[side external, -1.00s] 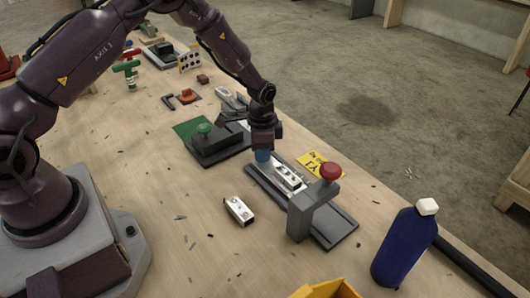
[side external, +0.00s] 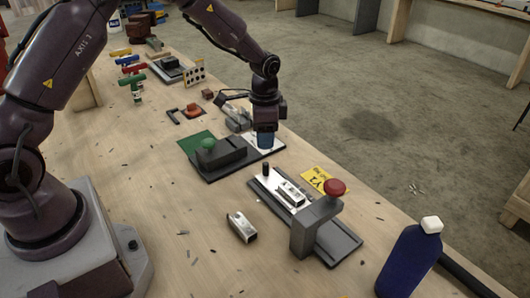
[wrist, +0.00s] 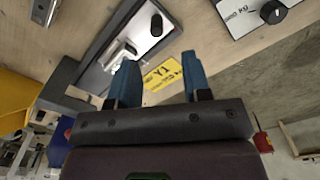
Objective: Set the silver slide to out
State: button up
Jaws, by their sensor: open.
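The silver slide (side external: 290,192) lies on a dark grey base, with an upright black peg (side external: 265,168) at its far end. A grey bracket with a red knob (side external: 335,187) stands over its near end. In the wrist view the slide (wrist: 122,54) is at upper left, with the black peg (wrist: 156,25) beside it. I cannot read its setting. My gripper (side external: 266,140) points down beyond the peg, apart from it, over a white plate. In the wrist view my blue fingertips (wrist: 160,75) are spread with nothing between them.
A yellow label (side external: 322,179) lies right of the slide. A green-knobbed grey fixture (side external: 220,156) is to the left. A loose metal block (side external: 242,227), a blue bottle (side external: 408,258) and a white plate with a black dial (wrist: 272,12) are nearby. The table front left is mostly clear.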

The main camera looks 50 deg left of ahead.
jog(key=shift+r, duration=1.7)
jog(key=s+d+r+n+t, duration=0.2)
jog(key=s+r+n, duration=0.1)
jog(key=s+r, duration=0.7)
jog(key=s+d+r+n+t, duration=0.2)
jog(key=s+r, duration=0.7)
jog(key=s, duration=0.6)
jog(key=shift+s+r+n+t, duration=0.25)
jog(key=shift+r+n+t, duration=0.15)
jog(key=shift+n+t, duration=0.45)
